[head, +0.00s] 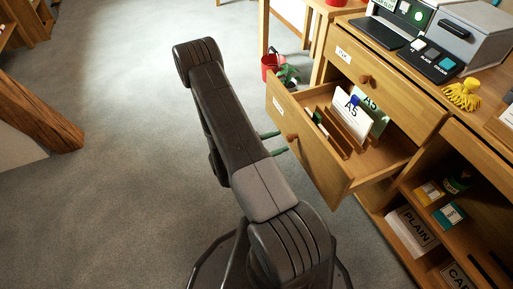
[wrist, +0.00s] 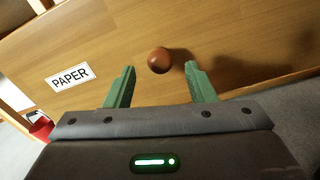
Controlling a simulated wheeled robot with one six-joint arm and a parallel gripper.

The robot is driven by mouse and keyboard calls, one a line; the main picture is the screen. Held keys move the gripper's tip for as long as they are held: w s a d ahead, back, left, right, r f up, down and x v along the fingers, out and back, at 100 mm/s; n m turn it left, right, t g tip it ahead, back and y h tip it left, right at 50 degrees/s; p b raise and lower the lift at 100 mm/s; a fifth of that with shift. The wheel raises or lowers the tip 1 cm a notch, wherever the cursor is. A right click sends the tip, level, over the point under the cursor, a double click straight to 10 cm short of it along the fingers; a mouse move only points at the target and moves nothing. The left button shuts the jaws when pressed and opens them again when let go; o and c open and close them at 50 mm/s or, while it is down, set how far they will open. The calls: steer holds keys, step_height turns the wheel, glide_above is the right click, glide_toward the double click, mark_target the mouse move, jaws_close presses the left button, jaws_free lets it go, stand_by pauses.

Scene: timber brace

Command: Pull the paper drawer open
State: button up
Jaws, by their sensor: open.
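The paper drawer (head: 325,174) is a wooden drawer that stands pulled out from the cabinet in the head view, with its inside showing. In the wrist view its front (wrist: 115,40) fills much of the picture and bears a white PAPER label (wrist: 70,77). Its round brown knob (wrist: 159,60) also shows in the head view (head: 292,137). My gripper (wrist: 163,80) has two green fingers, open and empty, one on each side of the knob and apart from it. In the head view the green fingertips (head: 273,143) show just left of the drawer front, partly hidden by my arm.
Inside the drawer are A5 paper packs (head: 351,117) in a wooden rack. A closed drawer (head: 366,79) with a knob sits above. Open shelves (head: 412,225) hold boxes at lower right. A red pot with a plant (head: 271,66) stands behind. Grey floor (head: 120,190) lies clear at left.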

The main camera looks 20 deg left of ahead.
mark_target(287, 139)
steer(key=p+v, duration=0.1)
steer(key=v, duration=0.7)
steer(key=shift+s+a, duration=0.3)
steer(key=b+x, duration=0.2)
steer(key=x, duration=1)
steer(key=shift+x, duration=0.9)
